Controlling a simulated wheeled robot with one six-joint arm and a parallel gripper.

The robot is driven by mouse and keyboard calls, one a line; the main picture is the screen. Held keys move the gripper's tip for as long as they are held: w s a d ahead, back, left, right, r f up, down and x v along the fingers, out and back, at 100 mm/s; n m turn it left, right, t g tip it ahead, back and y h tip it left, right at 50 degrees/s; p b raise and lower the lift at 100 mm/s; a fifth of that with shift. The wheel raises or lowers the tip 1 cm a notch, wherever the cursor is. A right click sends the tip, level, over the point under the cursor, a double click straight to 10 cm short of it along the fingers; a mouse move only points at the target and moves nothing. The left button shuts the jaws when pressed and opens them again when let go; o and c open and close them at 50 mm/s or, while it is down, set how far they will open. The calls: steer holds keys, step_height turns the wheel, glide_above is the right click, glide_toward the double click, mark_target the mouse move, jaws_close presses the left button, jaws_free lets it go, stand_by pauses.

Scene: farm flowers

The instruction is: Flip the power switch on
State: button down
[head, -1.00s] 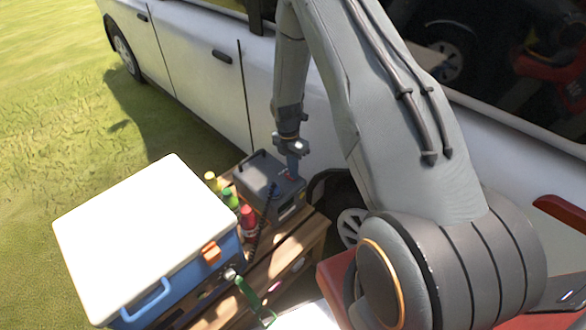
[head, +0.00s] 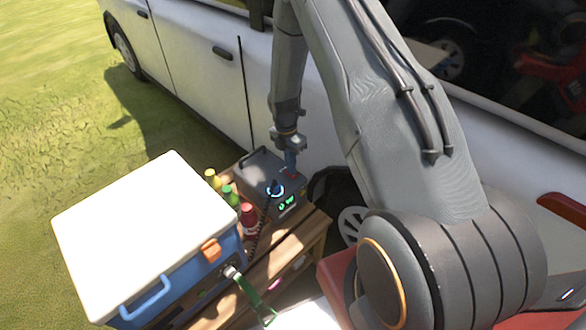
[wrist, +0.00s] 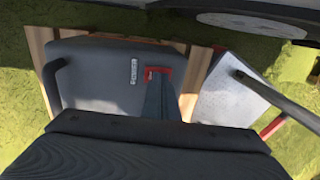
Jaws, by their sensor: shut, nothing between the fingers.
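The dark grey power box (head: 258,167) stands on the wooden table beside the car. Its front shows a lit green display (head: 287,203) and a glowing blue ring around a plug (head: 275,190). The red power switch (head: 296,176) is on its top at the right. In the wrist view the box (wrist: 95,75) has a white label, and the red switch (wrist: 165,70) shows around the fingertips. My gripper (head: 291,162) is shut, with its tips at the switch and partly hiding it. I cannot tell whether they touch it.
A blue cooler with a white lid (head: 145,220) fills the table's left side. Several bottles (head: 230,198) stand between cooler and box. The white car (head: 195,75) is close behind. A black cable (head: 258,225) hangs from the plug. Grass lies open at left.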

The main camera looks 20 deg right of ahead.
mark_target(295, 176)
steer(key=shift+s+r+p, duration=0.1)
steer(key=shift+r+p, duration=0.25)
steer(key=shift+r, duration=0.2)
step_height(295, 176, up, 13)
steer(key=s, duration=0.1)
steer(key=shift+s+d, duration=0.25)
steer(key=shift+d, duration=0.15)
steer(key=s+a+r+m, duration=0.4)
steer(key=s+r+m, duration=0.4)
steer(key=s+m, duration=0.3)
steer(key=s+a+r+m+t, duration=0.1)
steer(key=s+a+r+m, duration=0.4)
steer(key=s+r+m, duration=0.3)
steer(key=s+m, duration=0.3)
steer(key=s, duration=0.1)
steer(key=shift+s+r+m+y, duration=0.15)
steer(key=shift+s+m+y, duration=0.15)
